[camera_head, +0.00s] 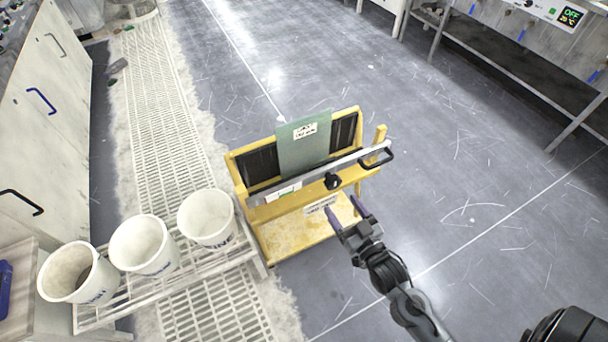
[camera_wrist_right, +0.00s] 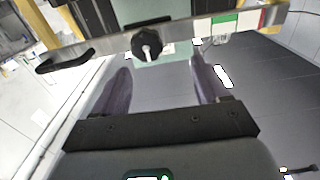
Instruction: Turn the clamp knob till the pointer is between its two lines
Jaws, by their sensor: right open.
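The black clamp knob (camera_head: 332,181) sits on the silver clamp bar (camera_head: 290,188) across the front of a yellow stand. In the right wrist view the lobed knob (camera_wrist_right: 152,40) shows a pale centre and mark. My left gripper is not in view.
A green plate (camera_head: 303,145) stands upright in the yellow stand (camera_head: 285,240). The bar has a black loop handle (camera_head: 378,158) at its right end. Several white buckets (camera_head: 143,245) stand on a rack at left. The floor right of the stand is clear.

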